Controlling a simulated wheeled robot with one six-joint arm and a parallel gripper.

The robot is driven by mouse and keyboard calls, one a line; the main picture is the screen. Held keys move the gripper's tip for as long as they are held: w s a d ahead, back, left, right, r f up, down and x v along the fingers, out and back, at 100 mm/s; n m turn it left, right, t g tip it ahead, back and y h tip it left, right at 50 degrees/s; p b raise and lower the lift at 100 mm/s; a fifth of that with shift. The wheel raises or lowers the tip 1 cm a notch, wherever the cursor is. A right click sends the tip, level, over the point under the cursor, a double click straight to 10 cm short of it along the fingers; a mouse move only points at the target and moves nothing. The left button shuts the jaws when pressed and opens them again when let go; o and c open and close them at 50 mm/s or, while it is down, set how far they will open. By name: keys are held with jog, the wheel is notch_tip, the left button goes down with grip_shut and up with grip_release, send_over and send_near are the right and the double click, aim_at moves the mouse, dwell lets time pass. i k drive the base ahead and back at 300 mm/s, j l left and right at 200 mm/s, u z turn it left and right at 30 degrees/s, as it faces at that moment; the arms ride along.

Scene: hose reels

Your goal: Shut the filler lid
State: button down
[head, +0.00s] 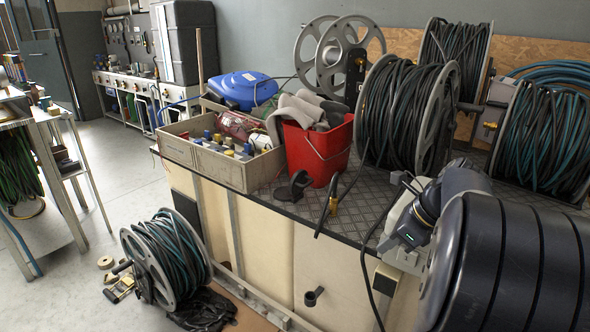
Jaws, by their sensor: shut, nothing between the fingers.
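A black rounded piece (290,188) stands raised at the front edge of the bench top, just left of the red bucket's foot; it may be the filler lid, but it is too small to be sure. A short black pipe stub (313,296) sticks out of the cream front panel below. My gripper (388,243) is at the right, low over the bench's front edge, well to the right of both. It is shut and empty. My dark arm covers the right end of the bench.
A red bucket (322,157) with grey gloves and a wooden crate (215,170) of fittings stand on the bench top (270,208). Large hose reels (405,115) line its back. A loose black hose hangs over the front near my gripper. Another reel (167,258) stands on the floor.

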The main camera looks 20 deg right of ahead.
aim_at(299, 181)
jog(key=i+l+z, duration=0.1)
jog(key=i, duration=1.05)
